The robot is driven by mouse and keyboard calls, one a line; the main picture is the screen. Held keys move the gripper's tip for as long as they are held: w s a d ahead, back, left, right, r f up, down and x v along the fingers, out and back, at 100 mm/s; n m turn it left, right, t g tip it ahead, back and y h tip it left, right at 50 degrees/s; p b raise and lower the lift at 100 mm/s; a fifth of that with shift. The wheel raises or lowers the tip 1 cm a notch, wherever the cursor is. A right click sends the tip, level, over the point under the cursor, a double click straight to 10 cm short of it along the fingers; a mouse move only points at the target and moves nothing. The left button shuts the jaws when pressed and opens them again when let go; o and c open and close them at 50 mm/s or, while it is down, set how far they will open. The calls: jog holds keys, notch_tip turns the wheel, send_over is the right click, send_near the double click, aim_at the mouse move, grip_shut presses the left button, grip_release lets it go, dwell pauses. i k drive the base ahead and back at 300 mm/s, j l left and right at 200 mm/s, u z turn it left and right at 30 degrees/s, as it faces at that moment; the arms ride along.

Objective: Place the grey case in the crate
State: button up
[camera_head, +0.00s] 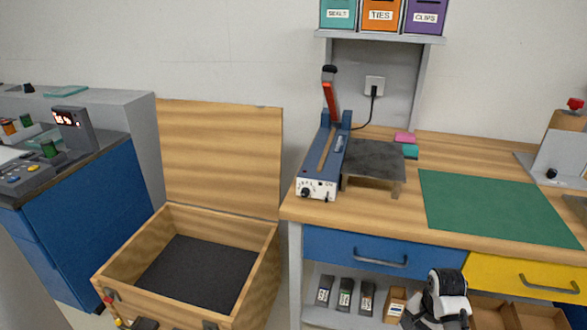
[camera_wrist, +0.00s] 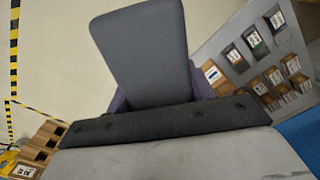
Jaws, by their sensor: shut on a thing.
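The grey case (camera_wrist: 140,45) fills the upper middle of the wrist view, a flat, smooth slab with rounded corners. My gripper (camera_wrist: 158,90) is shut on it, with purplish fingers showing at both sides of its near end. The contact itself is partly hidden. The crate (camera_head: 262,268) is in the head view, left of the workbench. It is a wooden box with its lid (camera_head: 222,150) raised upright at the back. Its dark floor looks empty. Neither the case nor my gripper's fingers can be made out in the head view; part of my arm shows at the bottom right.
The workbench (camera_head: 375,230) carries a blue guillotine-like tool (camera_head: 325,165), a dark grey stand (camera_head: 373,160) and a green mat (camera_head: 490,205). A blue cabinet (camera_head: 85,215) stands left of the crate. Small packaged items lie on a shelf (camera_wrist: 235,60). Small coloured objects sit by the crate's front.

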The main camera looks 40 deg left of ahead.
aim_at(193, 290)
jog(key=k+j+u, duration=0.1)
jog(key=k+u, duration=0.25)
jog(key=k, duration=0.15)
jog(key=u, duration=1.05)
jog(key=i+l+u, duration=0.3)
jog(key=i+u, duration=0.15)
jog(key=i+l, duration=0.5)
jog(key=i, duration=0.15)
